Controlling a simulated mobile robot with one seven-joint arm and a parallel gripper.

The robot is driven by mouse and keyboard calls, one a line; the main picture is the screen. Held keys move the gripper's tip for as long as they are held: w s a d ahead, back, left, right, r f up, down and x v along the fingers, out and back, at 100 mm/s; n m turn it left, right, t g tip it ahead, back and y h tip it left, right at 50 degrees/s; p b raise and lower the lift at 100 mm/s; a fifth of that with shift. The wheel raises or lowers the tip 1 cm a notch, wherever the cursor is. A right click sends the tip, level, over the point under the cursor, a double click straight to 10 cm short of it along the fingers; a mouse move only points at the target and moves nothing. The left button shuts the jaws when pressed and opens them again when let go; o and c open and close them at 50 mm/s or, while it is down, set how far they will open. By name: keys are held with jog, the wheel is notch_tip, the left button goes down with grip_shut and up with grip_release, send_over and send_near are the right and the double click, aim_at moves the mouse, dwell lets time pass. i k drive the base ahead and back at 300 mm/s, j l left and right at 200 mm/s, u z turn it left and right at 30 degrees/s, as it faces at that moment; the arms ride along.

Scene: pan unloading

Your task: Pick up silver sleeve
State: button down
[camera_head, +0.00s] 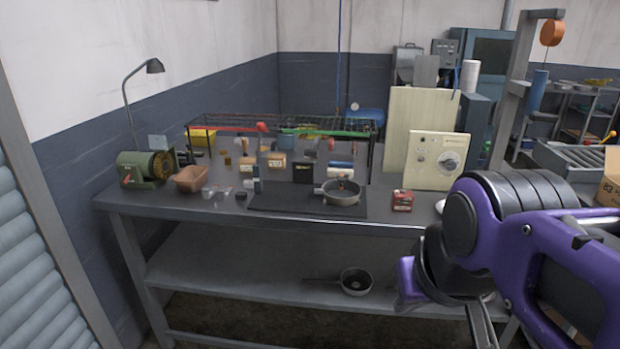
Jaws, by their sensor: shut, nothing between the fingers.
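I cannot single out the silver sleeve for certain at this size. Small pale, silvery pieces (248,184) stand on the workbench left of the dark mat, and one of them may be it. A grey pan (344,196) sits on the mat's right part with small brownish and reddish things in it, too small to make out. My gripper (480,325) shows only in part at the lower right, below my purple arm, cut off by the bottom edge. It is shut and empty, in front of the bench and well away from the small pieces.
The bench (140,199) carries a brown bin (191,179), a green motor (145,168), a wire rack (250,121), a red box (402,201) and a cream panel box (438,160). Another pan (356,282) lies on the lower shelf. My arm hides the bench's right end.

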aim_at(248, 183)
jog(key=i+j, duration=0.3)
jog(key=i+j+z, duration=0.15)
jog(key=i+j, duration=0.2)
jog(key=j, duration=0.2)
jog(key=i+j, duration=0.3)
jog(key=j, duration=0.15)
jog(key=i+j+z, duration=0.15)
jog(key=j, duration=0.3)
jog(key=i, duration=0.1)
